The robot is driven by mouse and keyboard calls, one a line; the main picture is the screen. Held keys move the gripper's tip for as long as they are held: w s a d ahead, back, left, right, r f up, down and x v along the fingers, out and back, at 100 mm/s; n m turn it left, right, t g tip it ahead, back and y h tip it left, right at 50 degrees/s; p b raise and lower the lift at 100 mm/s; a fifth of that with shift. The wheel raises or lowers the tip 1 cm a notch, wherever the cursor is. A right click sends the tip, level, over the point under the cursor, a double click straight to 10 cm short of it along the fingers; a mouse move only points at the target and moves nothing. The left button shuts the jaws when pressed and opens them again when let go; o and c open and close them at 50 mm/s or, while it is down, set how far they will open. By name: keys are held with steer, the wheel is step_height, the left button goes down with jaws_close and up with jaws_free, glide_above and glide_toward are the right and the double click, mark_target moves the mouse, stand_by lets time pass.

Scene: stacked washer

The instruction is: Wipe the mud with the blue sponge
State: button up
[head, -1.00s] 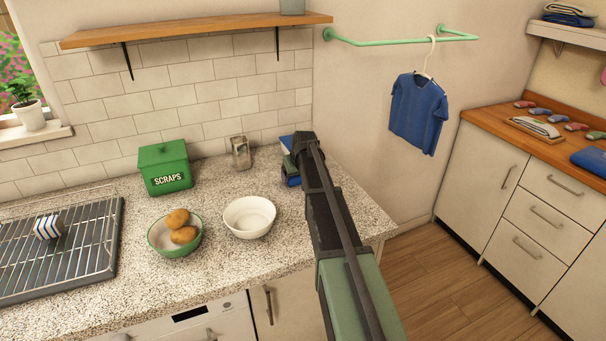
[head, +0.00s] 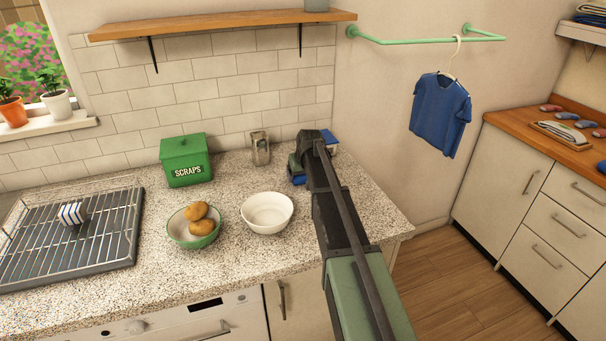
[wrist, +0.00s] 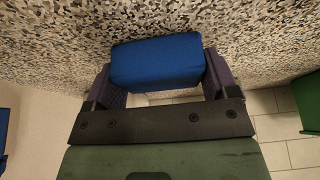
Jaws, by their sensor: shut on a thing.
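The blue sponge (wrist: 157,62) is held between the two fingers of my gripper (wrist: 162,80) in the wrist view. The speckled counter lies right beyond it; whether the sponge touches the counter I cannot tell. In the head view my gripper (head: 297,167) is low over the back right of the counter, right of the metal canister, and a bit of blue shows below it. My arm hides part of the counter there. I see no mud in either view.
A green scraps bin (head: 186,162), metal canister (head: 261,148), white bowl (head: 267,213) and green bowl of potatoes (head: 193,237) stand left of my arm. A wire rack (head: 120,240) is further left. Another blue item (head: 328,140) is behind my gripper. A shelf (head: 220,26) hangs above.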

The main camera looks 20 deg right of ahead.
steer(key=shift+r+p, duration=2.4)
steer(key=shift+r, duration=0.4)
step_height(320, 180, up, 3)
steer(key=p, duration=0.3)
